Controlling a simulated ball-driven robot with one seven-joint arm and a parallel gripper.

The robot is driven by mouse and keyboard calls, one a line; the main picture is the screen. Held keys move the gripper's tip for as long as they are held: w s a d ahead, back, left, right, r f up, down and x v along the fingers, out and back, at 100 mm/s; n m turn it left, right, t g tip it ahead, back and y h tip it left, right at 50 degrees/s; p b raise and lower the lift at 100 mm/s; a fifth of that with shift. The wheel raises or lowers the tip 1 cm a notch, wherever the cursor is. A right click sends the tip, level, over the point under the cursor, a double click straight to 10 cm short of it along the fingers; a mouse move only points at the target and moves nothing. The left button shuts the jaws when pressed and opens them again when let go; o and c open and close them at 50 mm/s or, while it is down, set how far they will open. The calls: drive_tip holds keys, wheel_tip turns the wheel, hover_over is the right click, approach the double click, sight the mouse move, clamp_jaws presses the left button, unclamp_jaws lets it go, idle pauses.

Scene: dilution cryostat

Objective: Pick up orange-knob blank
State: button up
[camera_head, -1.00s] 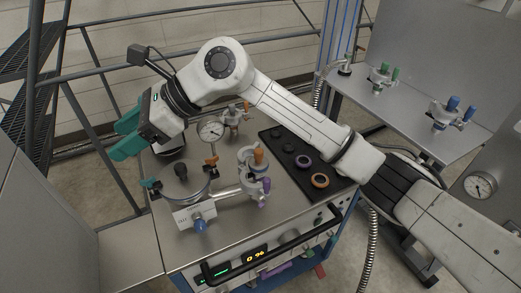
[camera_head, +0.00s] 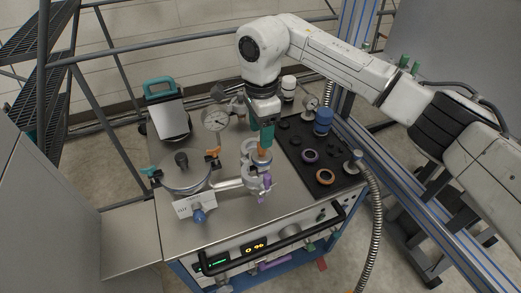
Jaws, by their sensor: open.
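The fingers are open and at about the knob's height in the picture. One finger shows clearly; the other is mostly hidden, and I cannot tell whether they touch the knob.
A purple knob (camera_head: 266,182) sits just in front on the same assembly. A round vessel (camera_head: 184,172) and a gauge (camera_head: 215,118) stand to the left. A black tray (camera_head: 341,179) with ringed parts lies to the right. A ribbed hose (camera_head: 377,228) hangs beyond the cart's right edge.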

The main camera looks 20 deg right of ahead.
sight(260, 156)
drive_tip(key=shift+s+d+f+p, duration=0.1)
drive_tip(key=shift+f+p, duration=0.45)
drive_tip(key=shift+f, duration=2.05)
clamp_jaws()
